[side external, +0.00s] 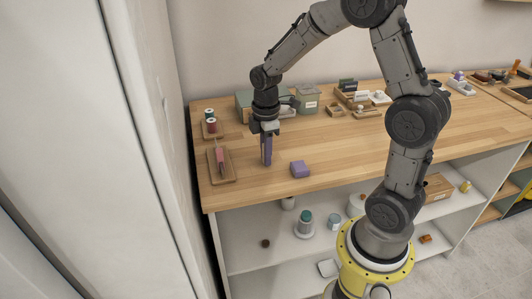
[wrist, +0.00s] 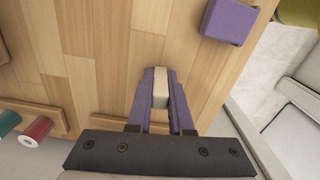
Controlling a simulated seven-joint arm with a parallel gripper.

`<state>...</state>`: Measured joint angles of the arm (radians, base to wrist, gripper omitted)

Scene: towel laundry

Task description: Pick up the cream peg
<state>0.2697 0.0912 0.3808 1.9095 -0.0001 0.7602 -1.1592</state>
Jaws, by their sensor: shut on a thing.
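My gripper (side external: 267,161) points straight down over the left part of the wooden table (side external: 345,150). In the wrist view its two purple fingers (wrist: 160,72) are shut on the cream peg (wrist: 160,90), a small pale block with rounded edges, held between their tips. The fingers hide the peg in the side view. I cannot tell whether the peg touches the table or hangs just above it.
A purple block (side external: 300,169) lies right of my gripper, also in the wrist view (wrist: 229,22). To the left are a wooden tray (side external: 228,179) with a pink item and a tray with thread spools (side external: 211,125). Boxes (side external: 307,99) stand behind. The table's front edge is near.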

